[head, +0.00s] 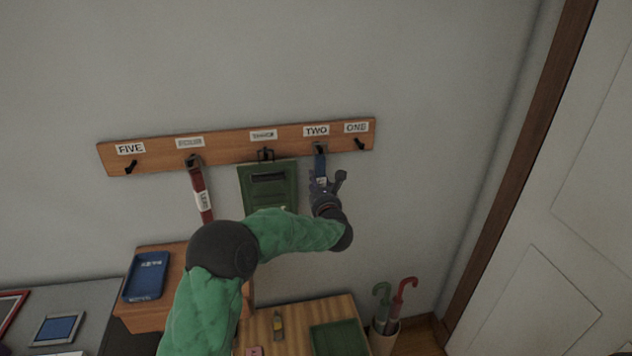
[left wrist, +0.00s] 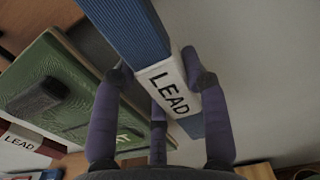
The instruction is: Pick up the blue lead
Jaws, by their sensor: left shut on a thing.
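The blue lead (head: 320,164) hangs from the hook under the label TWO on the wooden hook board (head: 225,149). In the left wrist view the blue lead (left wrist: 138,35) runs down between my fingers, with its white LEAD tag at the fingertips. My left gripper (head: 325,185) is shut on the lead, just below the board; it also shows in the left wrist view (left wrist: 160,85). A red lead (head: 199,190) with a white tag hangs further left on the board. My right gripper is not in view.
Below are a blue tray (head: 147,276), a green tray (head: 340,338) and an umbrella stand (head: 383,338). A white door stands right; the wall between is bare.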

